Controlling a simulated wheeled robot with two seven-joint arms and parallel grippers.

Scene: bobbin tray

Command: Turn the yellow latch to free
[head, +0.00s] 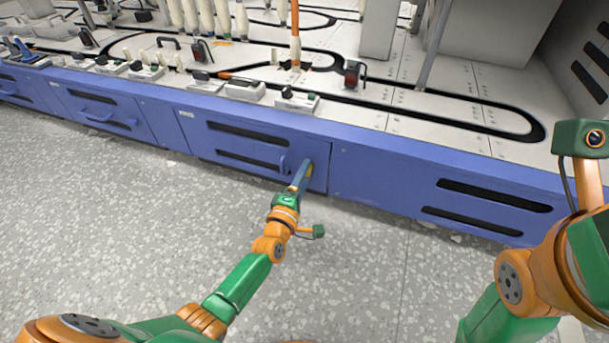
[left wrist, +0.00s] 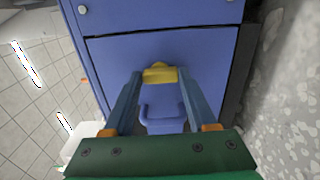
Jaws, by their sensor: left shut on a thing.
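The yellow latch (left wrist: 160,73) sits on the blue panel door, between the fingertips of my left gripper (left wrist: 158,76) in the left wrist view. The fingers touch its two sides, so the gripper is shut on it. In the head view the latch (head: 309,170) is a small yellow patch, mostly hidden behind my left gripper (head: 303,172). A blue pull handle (left wrist: 163,112) is on the same door, between the fingers and nearer the palm. My right arm shows at the right edge of the head view, but its gripper is out of the picture.
The blue door (head: 225,140) has dark slots and is set in the front of a long blue bench. The white bench top (head: 400,120) carries black tracks, bobbins and small switch boxes. The speckled floor (head: 150,230) in front is clear.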

